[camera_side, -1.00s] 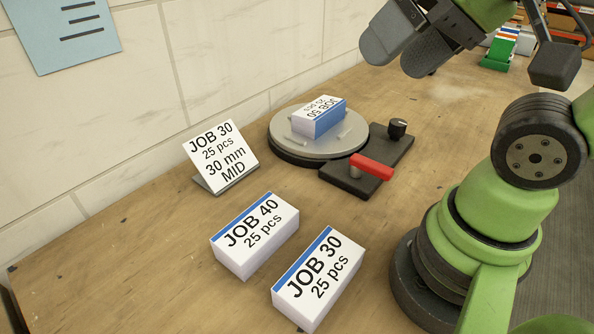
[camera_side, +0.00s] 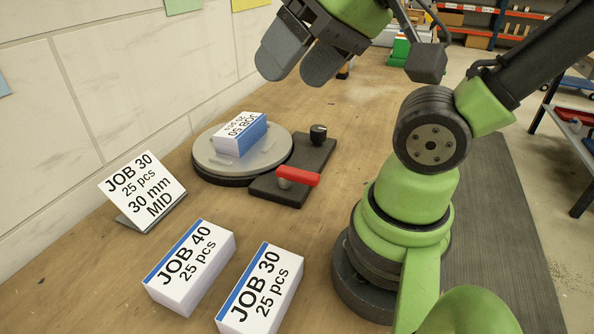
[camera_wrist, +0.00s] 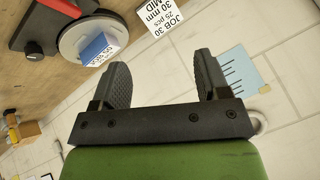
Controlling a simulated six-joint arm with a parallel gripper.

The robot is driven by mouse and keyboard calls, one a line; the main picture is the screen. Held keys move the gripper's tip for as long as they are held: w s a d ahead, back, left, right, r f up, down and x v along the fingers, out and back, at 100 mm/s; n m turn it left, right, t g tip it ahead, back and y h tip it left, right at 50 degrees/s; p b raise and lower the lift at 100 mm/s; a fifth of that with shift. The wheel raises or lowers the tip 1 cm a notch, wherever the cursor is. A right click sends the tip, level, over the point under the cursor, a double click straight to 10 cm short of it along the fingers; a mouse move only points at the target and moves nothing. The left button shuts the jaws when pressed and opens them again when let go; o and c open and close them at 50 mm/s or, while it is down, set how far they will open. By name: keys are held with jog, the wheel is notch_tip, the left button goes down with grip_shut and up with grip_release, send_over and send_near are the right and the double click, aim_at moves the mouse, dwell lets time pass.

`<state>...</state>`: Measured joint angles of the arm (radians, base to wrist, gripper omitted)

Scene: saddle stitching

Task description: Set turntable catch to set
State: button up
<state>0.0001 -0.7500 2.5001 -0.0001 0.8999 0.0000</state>
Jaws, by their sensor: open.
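The turntable (camera_side: 208,160) is a round grey disc on a dark base. A block marked JOB 50 (camera_side: 240,138) with a blue side lies on it. Beside the disc a black plate (camera_side: 313,152) carries a red-handled lever (camera_side: 300,177) and a black knob (camera_side: 318,133). I cannot tell which is the catch, and no "set" mark is legible. My gripper (camera_side: 295,72) is open and empty, above and behind the turntable in the side view. In the wrist view, the turntable (camera_wrist: 72,42), red lever (camera_wrist: 62,7) and knob (camera_wrist: 33,47) lie at upper left, away from the open fingers (camera_wrist: 160,68).
Blocks marked JOB 40 (camera_side: 190,266) and JOB 30 (camera_side: 262,290) stand in front. A tilted card (camera_side: 142,190) reads JOB 30, 25 pcs, 30 mm, MID. A tiled wall (camera_side: 110,90) borders the wooden bench (camera_side: 90,270) at left.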

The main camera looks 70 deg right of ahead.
jog(key=shift+w+f, duration=0.1)
jog(key=shift+f, duration=0.1)
jog(key=c, duration=0.7)
jog(key=f+g, duration=0.1)
jog(key=f+n+g, duration=0.1)
jog(key=shift+w+n+g+h, duration=0.3)
jog(key=shift+w, duration=0.1)
grip_shut()
jog(key=shift+w+d+f+n+g+h, duration=0.2)
jog(key=shift+w+f+n+g+h, duration=0.45)
jog(key=shift+f+n+h, duration=2.45)
jog(key=shift+w+d+f+n+g+h, duration=0.25)
jog(key=shift+f+n+g+h, duration=0.65)
jog(key=shift+f+n+h, duration=2.2)
jog(key=shift+w+d+f+n+g+h, duration=0.1)
jog(key=shift+w+f+n+g+h, duration=0.6)
jog(key=shift+f+n+h, duration=2.35)
notch_tip(320, 180, down, 3)
jog(key=shift+s+r+n+y, duration=0.1)
jog(key=shift+n+y, duration=0.85)
jog(key=shift+y, duration=0.3)
